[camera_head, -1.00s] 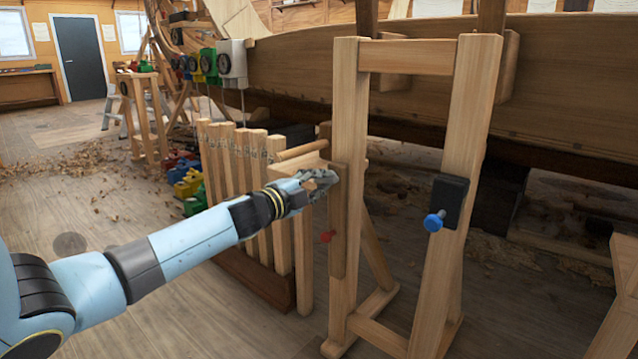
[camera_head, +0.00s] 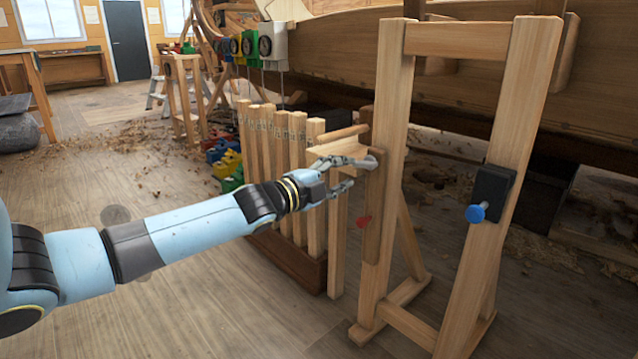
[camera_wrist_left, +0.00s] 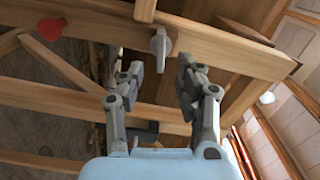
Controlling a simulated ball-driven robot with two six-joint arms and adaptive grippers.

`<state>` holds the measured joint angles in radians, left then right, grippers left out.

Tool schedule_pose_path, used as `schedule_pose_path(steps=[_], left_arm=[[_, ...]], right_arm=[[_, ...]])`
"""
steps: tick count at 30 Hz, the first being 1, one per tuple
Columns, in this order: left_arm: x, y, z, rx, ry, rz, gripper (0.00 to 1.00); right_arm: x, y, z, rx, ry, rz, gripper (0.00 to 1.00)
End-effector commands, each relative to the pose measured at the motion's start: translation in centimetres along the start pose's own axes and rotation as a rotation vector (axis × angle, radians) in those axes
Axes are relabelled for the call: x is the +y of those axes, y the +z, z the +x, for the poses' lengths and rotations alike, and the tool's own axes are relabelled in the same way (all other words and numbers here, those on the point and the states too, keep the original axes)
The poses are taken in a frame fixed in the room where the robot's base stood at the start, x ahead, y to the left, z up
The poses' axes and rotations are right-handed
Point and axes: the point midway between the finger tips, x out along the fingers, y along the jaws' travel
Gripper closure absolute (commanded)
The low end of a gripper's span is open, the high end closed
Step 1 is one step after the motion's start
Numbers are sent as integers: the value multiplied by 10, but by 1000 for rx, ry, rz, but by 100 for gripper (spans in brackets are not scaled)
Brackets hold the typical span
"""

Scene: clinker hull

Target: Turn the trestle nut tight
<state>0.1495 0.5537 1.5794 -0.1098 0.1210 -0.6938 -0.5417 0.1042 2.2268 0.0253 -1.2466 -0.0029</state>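A grey wing nut (camera_wrist_left: 159,45) stands on a wooden bar of the trestle (camera_wrist_left: 225,48) in the left wrist view, its wing roughly upright. I take it as the trestle nut. My left gripper (camera_wrist_left: 160,76) is open, with one finger on each side of the nut's line and the nut just beyond the tips; no contact shows. In the head view my left gripper (camera_head: 362,173) is beside the upper part of the trestle's left post (camera_head: 388,120), and the nut cannot be made out there. My right gripper is not in view.
A red knob (camera_head: 363,222) sits below my left gripper and shows in the left wrist view (camera_wrist_left: 53,28). A blue knob on a black block (camera_head: 492,190) is on the right post. A rack of upright wooden slats (camera_head: 283,140) stands left of the trestle.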

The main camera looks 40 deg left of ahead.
Motion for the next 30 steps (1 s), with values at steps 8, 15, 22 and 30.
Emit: schedule_pose_path(steps=[8,15,22,30], left_arm=[[1,0,-26,2,3,-1,65],[1,0,-49,3,4,0,65],[1,0,-64,1,3,0,65],[0,0,-66,0,1,0,65]], right_arm=[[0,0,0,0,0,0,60],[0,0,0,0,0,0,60],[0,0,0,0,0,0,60],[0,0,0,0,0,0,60]])
